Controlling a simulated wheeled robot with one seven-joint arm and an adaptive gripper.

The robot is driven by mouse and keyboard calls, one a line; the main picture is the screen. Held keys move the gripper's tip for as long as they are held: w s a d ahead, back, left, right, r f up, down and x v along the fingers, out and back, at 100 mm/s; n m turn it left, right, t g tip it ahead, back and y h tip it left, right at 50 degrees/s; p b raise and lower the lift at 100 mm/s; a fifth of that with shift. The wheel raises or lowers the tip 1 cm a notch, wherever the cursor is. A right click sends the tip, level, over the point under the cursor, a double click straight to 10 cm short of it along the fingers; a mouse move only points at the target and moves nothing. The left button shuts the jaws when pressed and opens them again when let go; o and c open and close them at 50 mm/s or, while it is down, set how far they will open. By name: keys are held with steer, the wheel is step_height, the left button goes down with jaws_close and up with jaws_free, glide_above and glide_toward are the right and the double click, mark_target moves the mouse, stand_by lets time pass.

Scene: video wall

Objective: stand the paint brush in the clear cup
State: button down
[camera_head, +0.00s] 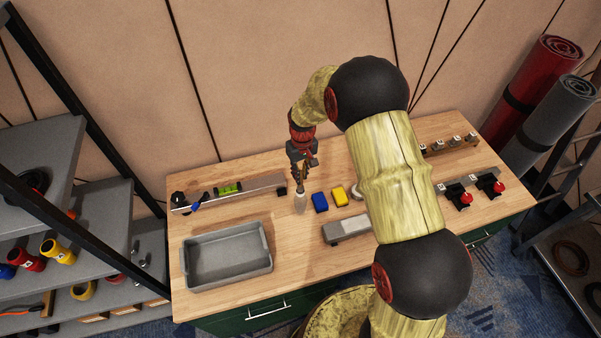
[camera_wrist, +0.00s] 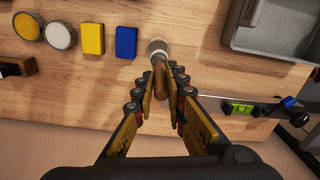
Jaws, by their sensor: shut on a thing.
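My gripper (camera_head: 301,165) is over the back left of the workbench, shut on the paint brush. In the wrist view the brush's brown handle (camera_wrist: 160,76) lies between the fingertips of my gripper (camera_wrist: 161,88). The small pale clear cup (camera_head: 300,203) stands on the bench directly below my gripper. In the wrist view a pale round shape, seemingly the cup (camera_wrist: 157,46), shows at the far end of the handle. The brush's bristles are not clearly visible. I cannot tell whether the brush's lower end is inside the cup or just above it.
Blue block (camera_head: 320,202) and yellow block (camera_head: 339,196) lie right of the cup. A grey tray (camera_head: 226,257) stands front left. A level (camera_head: 229,188) lies by a long strip behind it. White and yellow round tins (camera_wrist: 60,35) (camera_wrist: 28,26) are beyond the blocks.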

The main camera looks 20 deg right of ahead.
mark_target(301, 186)
steer(key=shift+f+b, duration=2.45)
steer(key=shift+f, duration=1.8)
steer(key=c, duration=1.7)
jaws_free()
steer(key=shift+c, duration=0.2)
step_height(301, 186, up, 12)
steer(key=shift+d, duration=0.15)
